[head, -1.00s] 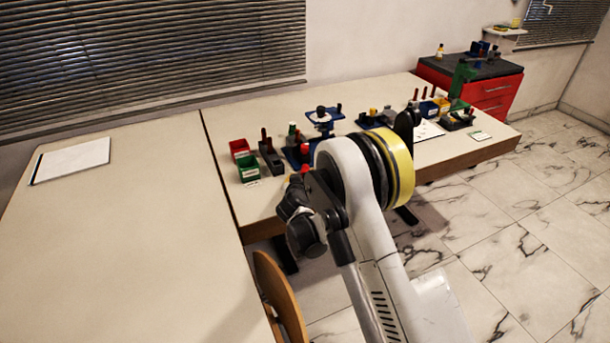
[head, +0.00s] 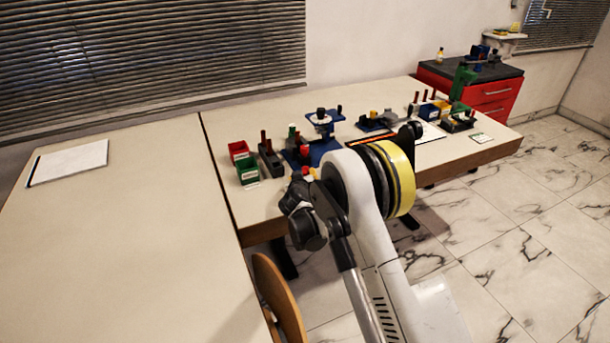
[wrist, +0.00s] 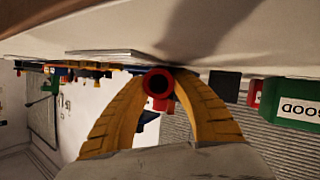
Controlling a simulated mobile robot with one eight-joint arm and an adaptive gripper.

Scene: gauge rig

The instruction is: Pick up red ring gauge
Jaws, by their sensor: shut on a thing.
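In the wrist view, the red ring gauge (wrist: 158,101) is held between the two curved yellow fingers of my gripper (wrist: 159,78). Its dark round hole faces the camera. The fingers are shut on it from both sides. The pale bench top (wrist: 100,28) fills the upper part of this view, close by the ring gauge; I cannot tell whether they touch. In the head view, my arm hides the gripper and the held ring gauge.
A green bin (head: 248,172) and a red bin (head: 239,150) stand at the bench's left side. A blue stand (head: 322,150) and dark blocks with pegs are behind my arm. The left table is clear except for a white sheet (head: 70,162).

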